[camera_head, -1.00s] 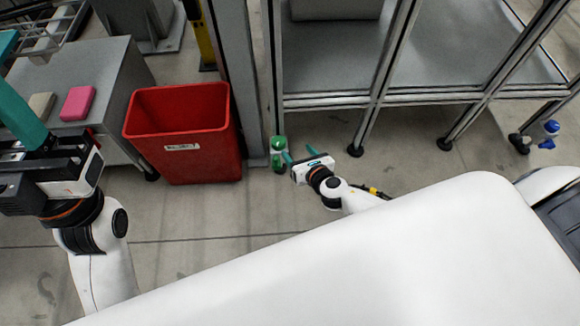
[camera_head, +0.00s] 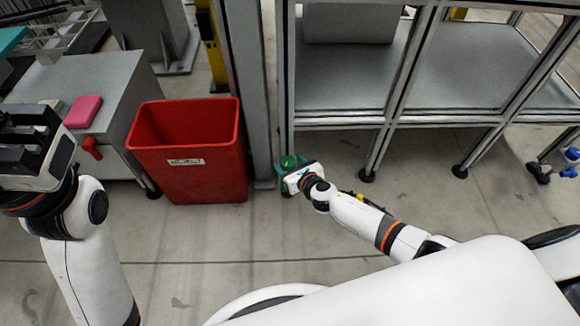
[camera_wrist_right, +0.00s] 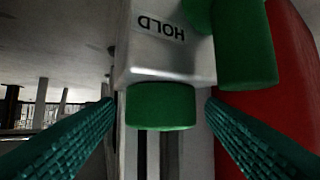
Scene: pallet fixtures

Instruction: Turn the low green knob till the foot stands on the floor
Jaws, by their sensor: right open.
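A green-topped fixture (camera_head: 288,161) stands low at the base of the grey post, right of the red bin. My right gripper (camera_head: 289,174) is at it, with teal fingers to either side. In the right wrist view a green knob (camera_wrist_right: 160,107) sits between the two open fingers, against a metal block (camera_wrist_right: 165,50) whose HOLD label reads upside down. A second green cylinder (camera_wrist_right: 246,50) is beside the block. I cannot tell whether the fingers touch the knob. The foot is not clearly visible. My left gripper (camera_head: 25,150) is at the left edge, its fingertips not clear.
The red bin (camera_head: 188,180) stands close left of the fixture. A grey cabinet (camera_head: 110,85) holds a pink block (camera_head: 83,111); a red knob (camera_head: 92,147) is on its side. A framed rack (camera_head: 355,75) stands behind on legs. A blue-topped fixture (camera_head: 571,155) is far right. Front floor is clear.

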